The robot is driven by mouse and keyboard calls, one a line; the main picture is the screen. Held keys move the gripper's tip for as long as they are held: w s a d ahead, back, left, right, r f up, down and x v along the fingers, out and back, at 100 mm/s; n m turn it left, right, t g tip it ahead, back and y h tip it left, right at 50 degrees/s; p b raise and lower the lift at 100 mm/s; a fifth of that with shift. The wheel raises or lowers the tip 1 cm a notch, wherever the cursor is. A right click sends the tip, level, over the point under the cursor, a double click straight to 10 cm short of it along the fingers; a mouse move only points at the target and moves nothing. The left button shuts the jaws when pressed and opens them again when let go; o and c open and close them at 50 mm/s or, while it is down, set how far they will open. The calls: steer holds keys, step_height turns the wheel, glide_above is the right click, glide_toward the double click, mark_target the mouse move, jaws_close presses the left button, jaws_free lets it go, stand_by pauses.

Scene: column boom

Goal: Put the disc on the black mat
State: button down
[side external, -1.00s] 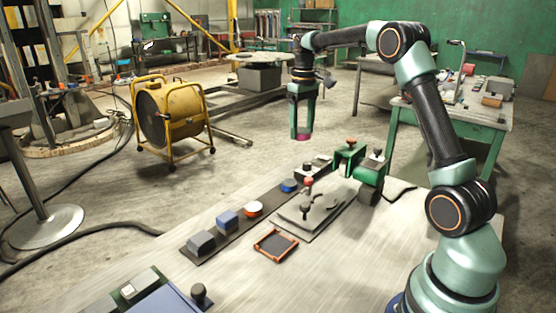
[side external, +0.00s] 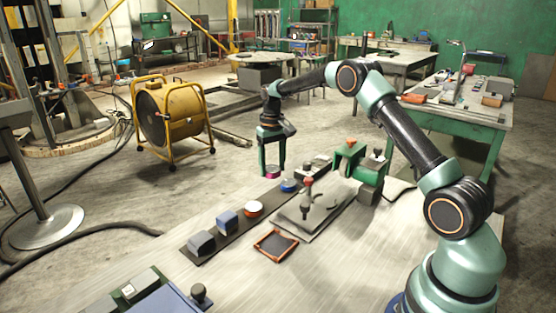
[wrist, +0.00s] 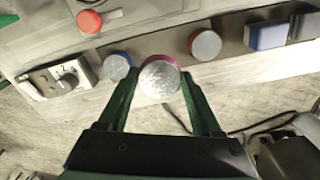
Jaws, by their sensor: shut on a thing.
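My gripper (side external: 272,163) is shut on the disc (side external: 272,172), a round piece with a magenta side. In the wrist view the disc (wrist: 159,77) shows a silvery, speckled face between the two green fingers. It is held in the air beyond the far side of the dark strip, near the blue disc (side external: 288,185). A small square black mat (side external: 275,246) with an orange-brown rim lies flat on the table in front, empty. It is not visible in the wrist view.
A long dark strip (side external: 239,226) carries an orange-rimmed disc (side external: 253,209), a blue block (side external: 227,220) and a grey block (side external: 201,243). A grey plate with a red-knobbed lever (side external: 308,184) and a green fixture (side external: 350,158) stand right of it.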

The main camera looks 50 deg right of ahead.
mark_target(273, 199)
steer(key=shift+f, duration=4.3)
steer(key=shift+f, duration=0.15)
steer(key=shift+c, duration=0.3)
jaws_free()
